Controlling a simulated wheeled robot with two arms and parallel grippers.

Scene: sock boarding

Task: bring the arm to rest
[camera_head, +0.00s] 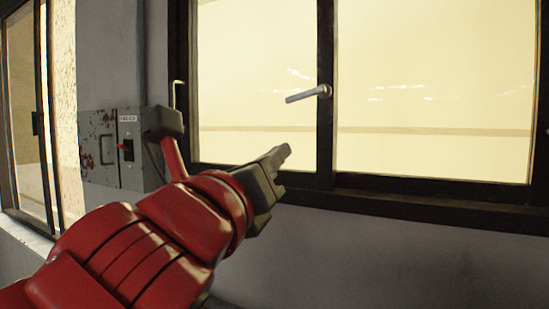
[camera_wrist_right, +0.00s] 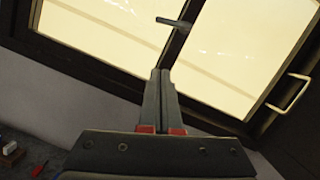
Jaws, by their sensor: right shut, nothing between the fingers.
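My right gripper (camera_head: 285,150) is raised in front of the window in the head view, at the end of my red arm, which reaches up from the lower left. Its two grey fingers are closed together with nothing between them. The closed fingertips (camera_wrist_right: 160,72) also show in the right wrist view, pointing toward the window. My left gripper is in neither view.
A dark-framed window (camera_head: 325,160) with bright panes fills the background, with a metal handle (camera_head: 308,94) on its middle post. A grey switch box (camera_head: 100,150) is on the wall at left. Small objects (camera_wrist_right: 12,155) lie low at left in the wrist view.

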